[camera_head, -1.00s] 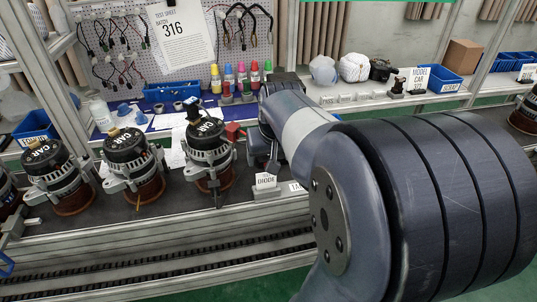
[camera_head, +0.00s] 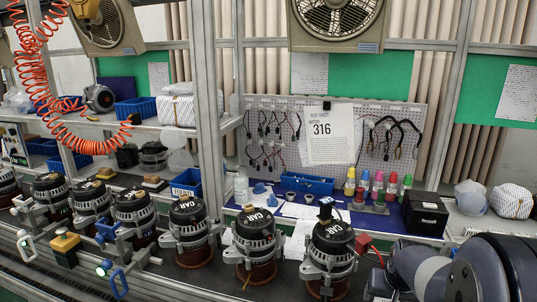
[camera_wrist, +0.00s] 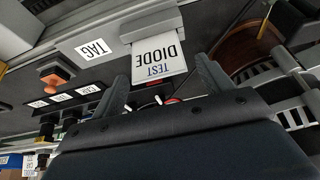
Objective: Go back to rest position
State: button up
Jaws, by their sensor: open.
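My gripper (camera_wrist: 161,75) shows in the wrist view with its two dark fingers apart, so it is open. A white card reading DIODE TEST (camera_wrist: 158,56) lies just past and between the fingertips; I cannot tell whether they touch it. A small red part (camera_wrist: 172,100) shows between the fingers, mostly hidden by the gripper body, and nothing is clearly gripped. In the head view my arm fills the lower right corner and my gripper is out of sight.
In the wrist view a TAG card (camera_wrist: 88,47) lies left of the fingers and an alternator (camera_wrist: 291,88) is close on the right. In the head view a row of alternators (camera_head: 254,240) lines the bench, with a black box (camera_head: 425,213) behind.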

jog(key=shift+r, duration=1.05)
